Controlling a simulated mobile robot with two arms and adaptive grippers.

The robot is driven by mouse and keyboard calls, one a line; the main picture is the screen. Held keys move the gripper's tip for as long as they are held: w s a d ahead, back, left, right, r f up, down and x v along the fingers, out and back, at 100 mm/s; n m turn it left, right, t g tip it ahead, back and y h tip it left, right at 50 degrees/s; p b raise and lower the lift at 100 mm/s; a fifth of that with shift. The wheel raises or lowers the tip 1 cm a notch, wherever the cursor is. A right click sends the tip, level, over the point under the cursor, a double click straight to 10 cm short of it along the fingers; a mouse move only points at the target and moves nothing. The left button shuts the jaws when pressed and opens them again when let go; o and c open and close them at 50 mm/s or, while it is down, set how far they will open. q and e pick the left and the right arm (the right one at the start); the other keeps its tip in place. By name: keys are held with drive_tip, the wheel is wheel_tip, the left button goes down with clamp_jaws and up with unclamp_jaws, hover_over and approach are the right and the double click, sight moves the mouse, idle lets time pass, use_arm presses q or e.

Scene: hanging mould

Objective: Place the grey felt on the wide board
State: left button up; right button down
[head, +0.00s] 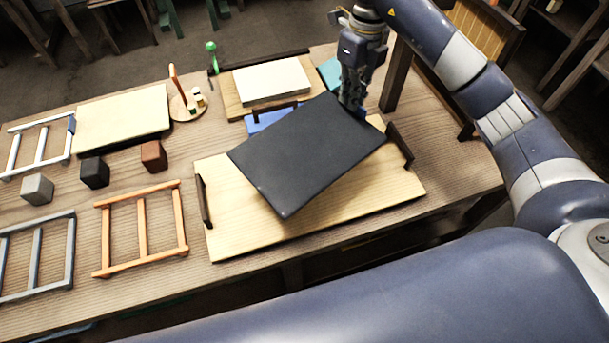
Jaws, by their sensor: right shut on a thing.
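The grey felt (305,152), a flat dark grey sheet, is tilted in the picture above a wide pale board (245,235) with dark upright handles at its left and right ends. The felt covers much of the board's middle and back. Whether it touches the board I cannot tell. My right gripper (354,103) points down at the felt's back right edge and is shut on it; the fingertips are partly hidden. My left gripper is not in view.
Behind the felt, a white stack (272,81) lies on another board, with a blue item (268,120) partly hidden. Left are three small blocks (95,172), an orange frame (141,228), grey frames (38,252) and a pale panel (122,113). A dark post (396,80) stands right of my gripper.

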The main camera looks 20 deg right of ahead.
drive_tip(key=shift+w+f+b, duration=0.15)
drive_tip(key=shift+f+b, duration=0.35)
drive_tip(key=shift+f, duration=0.45)
drive_tip(key=shift+w+f+b, duration=0.25)
drive_tip(key=shift+f+b, duration=0.15)
drive_tip(key=shift+f, duration=0.15)
wheel_tip(320, 180, down, 5)
drive_tip(key=shift+s+f+p, duration=0.1)
drive_tip(key=shift+p, duration=0.45)
wheel_tip(320, 180, down, 4)
drive_tip(key=shift+f+p, duration=0.15)
drive_tip(key=shift+p, duration=0.25)
drive_tip(key=shift+f, duration=0.25)
drive_tip(key=c, duration=1.8)
unclamp_jaws()
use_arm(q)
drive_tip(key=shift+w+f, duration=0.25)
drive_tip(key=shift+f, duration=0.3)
use_arm(e)
drive_tip(key=shift+o, duration=0.2)
